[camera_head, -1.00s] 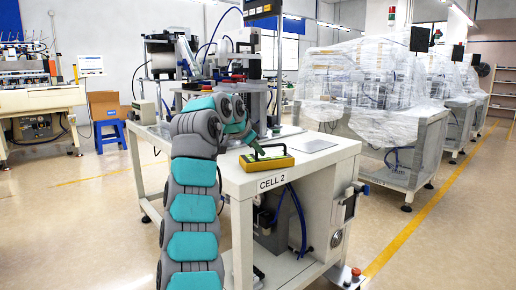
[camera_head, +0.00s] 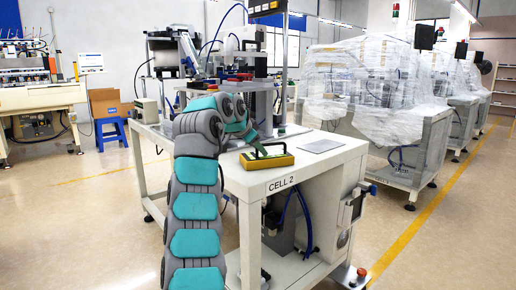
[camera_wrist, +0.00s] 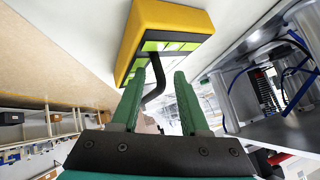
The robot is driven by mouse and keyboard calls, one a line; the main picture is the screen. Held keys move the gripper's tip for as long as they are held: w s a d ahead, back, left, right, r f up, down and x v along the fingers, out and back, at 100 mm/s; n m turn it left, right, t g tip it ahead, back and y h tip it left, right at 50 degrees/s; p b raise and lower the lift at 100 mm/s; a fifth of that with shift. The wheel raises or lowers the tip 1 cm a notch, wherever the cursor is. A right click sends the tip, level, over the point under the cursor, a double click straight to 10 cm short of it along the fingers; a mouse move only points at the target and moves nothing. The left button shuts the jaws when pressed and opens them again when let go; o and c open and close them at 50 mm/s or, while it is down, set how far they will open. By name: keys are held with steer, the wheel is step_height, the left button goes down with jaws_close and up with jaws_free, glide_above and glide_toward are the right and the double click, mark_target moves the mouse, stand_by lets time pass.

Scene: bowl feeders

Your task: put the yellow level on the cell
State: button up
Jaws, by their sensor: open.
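The yellow level (camera_head: 267,160) is a long yellow block near the front edge of the white top of the cell (camera_head: 323,160), and it appears to rest there. In the wrist view the level (camera_wrist: 172,15) shows a yellow side and a face with pale green panels, just beyond my fingertips. A black curved bar, apparently its handle, runs from that face between my fingers. My gripper (camera_head: 256,149) is at the level from above; in the wrist view its two green fingers (camera_wrist: 167,70) stand apart. Whether a finger touches the handle cannot be told.
A flat grey plate (camera_head: 323,146) lies right of the level. Machinery (camera_head: 240,85) stands at the cell's back. Plastic-wrapped machines (camera_head: 365,85) are to the right. A blue stool (camera_head: 110,128) and cardboard box (camera_head: 105,103) are at the left. Open floor lies around the cell.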

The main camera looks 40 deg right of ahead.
steer(key=shift+o, duration=0.3)
steer(key=shift+r, duration=0.1)
steer(key=v, duration=0.7)
steer(key=shift+a+r, duration=0.15)
steer(key=shift+a, duration=0.15)
steer(key=w+a+f+n+y, duration=0.2)
steer(key=w+a+n+y, duration=0.1)
steer(key=a+n, duration=0.5)
steer(key=s+a+f+n+y, duration=0.3)
steer(key=s+a+f+n, duration=0.4)
steer(key=a, duration=0.4)
steer(key=s+a+f+n+g+y, duration=0.1)
steer(key=s+a+f, duration=0.3)
steer(key=s, duration=0.9)
steer(key=s+a+f+n+g+y, duration=0.1)
steer(key=s+a+f+g, duration=0.2)
steer(key=s+f, duration=0.7)
steer(key=s+a+f+n+g, duration=0.1)
steer(key=s+a+f, duration=0.3)
steer(key=s, duration=1.3)
step_height(320, 180, down, 3)
steer(key=shift+a+f+n+g+y, duration=0.1)
steer(key=shift+a+n+g+y, duration=0.2)
steer(key=shift+a+g+y, duration=0.1)
